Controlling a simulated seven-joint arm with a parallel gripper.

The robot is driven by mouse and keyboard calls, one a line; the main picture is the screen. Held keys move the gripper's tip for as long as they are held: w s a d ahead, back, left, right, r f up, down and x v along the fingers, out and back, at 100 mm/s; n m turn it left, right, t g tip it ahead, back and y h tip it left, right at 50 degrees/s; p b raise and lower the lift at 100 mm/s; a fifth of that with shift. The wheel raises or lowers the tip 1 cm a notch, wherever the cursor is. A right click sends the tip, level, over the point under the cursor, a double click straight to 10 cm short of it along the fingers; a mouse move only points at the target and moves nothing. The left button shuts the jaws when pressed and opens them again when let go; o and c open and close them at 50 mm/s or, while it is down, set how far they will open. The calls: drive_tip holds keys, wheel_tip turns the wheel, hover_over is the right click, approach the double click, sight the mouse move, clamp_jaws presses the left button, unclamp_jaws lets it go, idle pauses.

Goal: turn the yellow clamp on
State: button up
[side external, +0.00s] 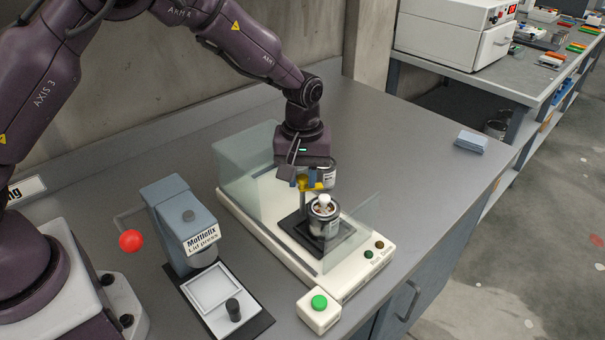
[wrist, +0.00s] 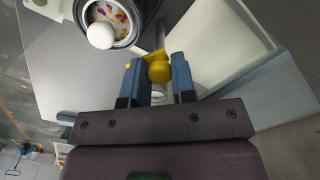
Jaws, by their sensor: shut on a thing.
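The yellow clamp (side external: 303,181) is on a post of the cream machine (side external: 262,228), above its dark plate. In the wrist view the clamp (wrist: 159,71) has a round knob and sits between the two blue fingers. My gripper (side external: 306,184) is shut on it; it also shows in the wrist view (wrist: 157,72). My gripper and wrist partly hide the clamp in the side view. An open tin (side external: 324,229) with a white ball at its mouth is in front of the post; the wrist view shows multicoloured contents in this tin (wrist: 128,10).
Clear panels (side external: 245,163) stand around the machine. A blue-grey lid press (side external: 180,215) with a red-knobbed lever (side external: 131,241) is to the left. A green button box (side external: 319,308) is in front. The bench's right side is mostly clear.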

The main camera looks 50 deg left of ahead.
drive_tip(key=shift+r, duration=0.1)
drive_tip(key=o, duration=0.9)
drive_tip(key=shift+a, duration=0.1)
